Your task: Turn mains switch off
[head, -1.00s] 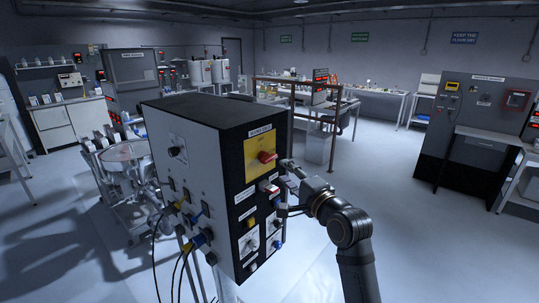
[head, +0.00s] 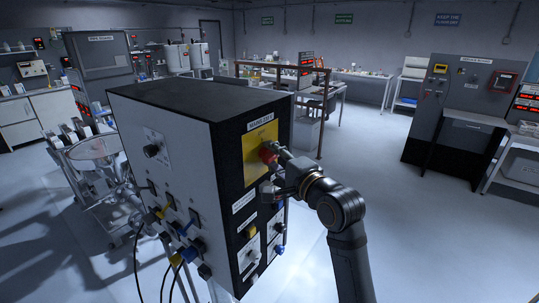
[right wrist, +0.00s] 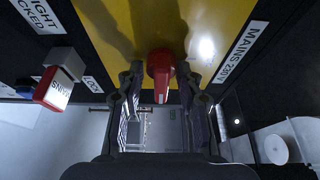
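The red rotary mains switch (head: 268,152) sits on a yellow plate (head: 252,140) at the top of the control box's dark face. In the right wrist view the red knob (right wrist: 160,72) stands between the fingers, beside the label "MAINS 230V" (right wrist: 241,52). My right gripper (head: 281,166) is at the knob, coming in from the right. In the right wrist view its fingers (right wrist: 161,88) are open, one on each side of the knob, with narrow gaps showing. The fingers partly hide the knob in the head view. My left gripper is not in view.
More knobs lie below, and cables hang from the left face. A grey cabinet (head: 465,95) stands at the far right; floor between is clear.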

